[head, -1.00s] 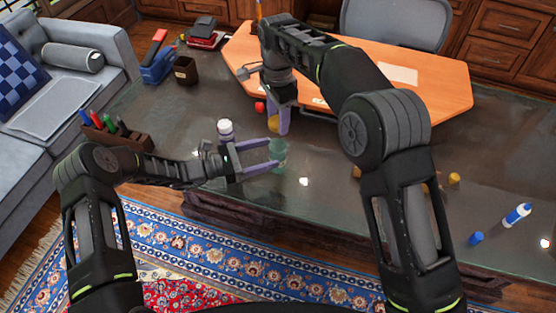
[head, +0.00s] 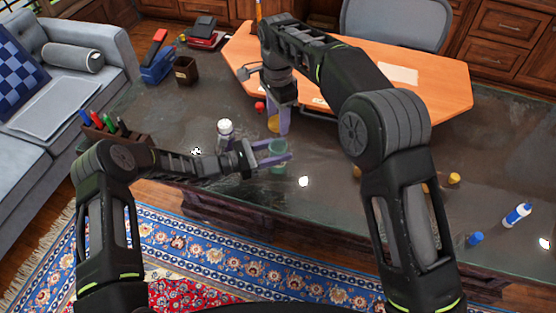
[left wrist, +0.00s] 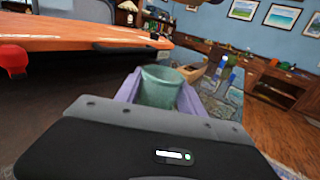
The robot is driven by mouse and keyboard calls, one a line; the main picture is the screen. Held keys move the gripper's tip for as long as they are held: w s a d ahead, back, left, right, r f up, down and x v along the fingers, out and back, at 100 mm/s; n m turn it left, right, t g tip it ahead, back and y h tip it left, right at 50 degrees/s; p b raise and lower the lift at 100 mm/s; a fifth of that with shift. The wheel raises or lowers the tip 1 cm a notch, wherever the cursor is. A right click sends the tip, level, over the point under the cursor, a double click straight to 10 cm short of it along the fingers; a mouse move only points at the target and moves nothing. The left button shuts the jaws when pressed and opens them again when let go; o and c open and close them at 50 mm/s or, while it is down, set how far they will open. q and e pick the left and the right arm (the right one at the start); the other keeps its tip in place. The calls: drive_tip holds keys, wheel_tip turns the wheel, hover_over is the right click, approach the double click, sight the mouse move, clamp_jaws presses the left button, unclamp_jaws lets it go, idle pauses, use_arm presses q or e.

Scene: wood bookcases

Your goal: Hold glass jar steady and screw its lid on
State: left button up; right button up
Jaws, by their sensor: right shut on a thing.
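The green glass jar (head: 277,148) stands on the dark glass desktop. My left gripper (head: 281,151) has its purple fingers on either side of the jar. The left wrist view shows the jar (left wrist: 160,90) between the two fingers, with little room at its sides; firm contact cannot be told. My right gripper (head: 278,122) points down just above and behind the jar. It is shut on the yellow lid (head: 273,124), which is partly hidden by a finger and sits apart from the jar's rim.
A white-capped bottle (head: 225,132) stands left of the jar, close to my left arm. A red object (head: 260,106) lies behind. An orange desk (head: 440,95) is at the back. A pen holder (head: 125,137) is at left, and a blue-white bottle (head: 517,215) lies at right.

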use_arm(q)
clamp_jaws()
idle(0.5)
use_arm(e)
drive_tip(key=shift+f, duration=2.45)
drive_tip(key=shift+f, duration=0.1)
drive_tip(key=shift+f, duration=0.85)
drive_tip(key=shift+f, duration=0.55)
